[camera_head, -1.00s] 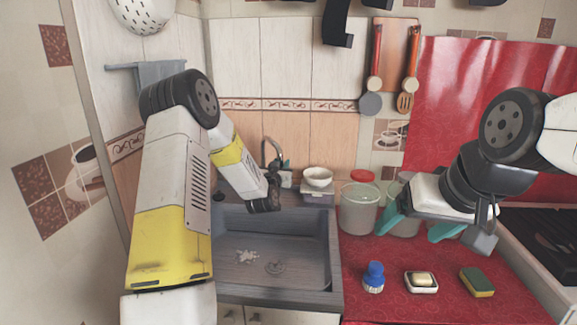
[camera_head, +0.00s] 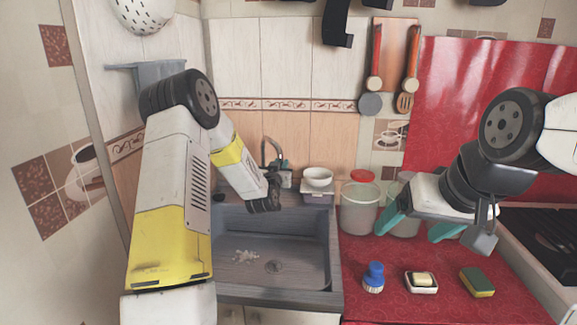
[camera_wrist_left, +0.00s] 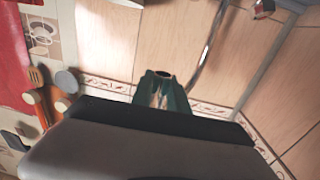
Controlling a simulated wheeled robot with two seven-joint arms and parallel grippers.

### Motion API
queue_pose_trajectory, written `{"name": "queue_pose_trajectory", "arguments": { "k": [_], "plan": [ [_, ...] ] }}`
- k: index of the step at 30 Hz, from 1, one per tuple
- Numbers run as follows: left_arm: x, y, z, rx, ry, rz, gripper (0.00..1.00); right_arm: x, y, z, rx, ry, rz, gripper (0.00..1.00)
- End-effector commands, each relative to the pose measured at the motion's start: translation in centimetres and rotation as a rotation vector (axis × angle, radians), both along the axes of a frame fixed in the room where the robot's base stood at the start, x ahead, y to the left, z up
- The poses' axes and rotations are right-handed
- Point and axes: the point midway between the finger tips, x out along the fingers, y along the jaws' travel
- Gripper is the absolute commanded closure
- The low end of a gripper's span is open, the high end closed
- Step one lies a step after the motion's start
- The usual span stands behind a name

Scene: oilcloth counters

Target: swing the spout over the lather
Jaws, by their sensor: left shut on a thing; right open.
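The metal tap spout (camera_head: 271,146) arches up behind the sink (camera_head: 331,235). My right gripper (camera_head: 420,225) is open and empty over the red counter, by the clear containers.
A clear container (camera_head: 360,208) is right of the sink. The air above the sink's front is clear.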

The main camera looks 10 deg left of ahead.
Motion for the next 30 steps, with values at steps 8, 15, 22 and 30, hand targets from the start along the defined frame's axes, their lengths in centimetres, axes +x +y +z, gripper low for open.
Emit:
{"name": "queue_pose_trajectory", "arguments": {
  "k": [8,15,22,30],
  "plan": [
    [0.0,0.0,0.0,0.000,0.001,0.000,1.00,0.0,0.0,0.0,0.000,0.000,0.000,0.19],
    [0.0,0.0,0.0,0.000,0.001,-0.001,1.00,0.0,0.0,0.0,0.000,0.000,0.000,0.19],
    [-0.2,0.4,-0.1,0.001,0.002,-0.018,1.00,0.0,0.0,0.0,0.000,0.000,0.000,0.19],
    [-1.4,2.9,-0.1,0.002,0.002,-0.133,1.00,0.0,0.0,0.0,0.000,0.000,0.000,0.19]
  ]
}}
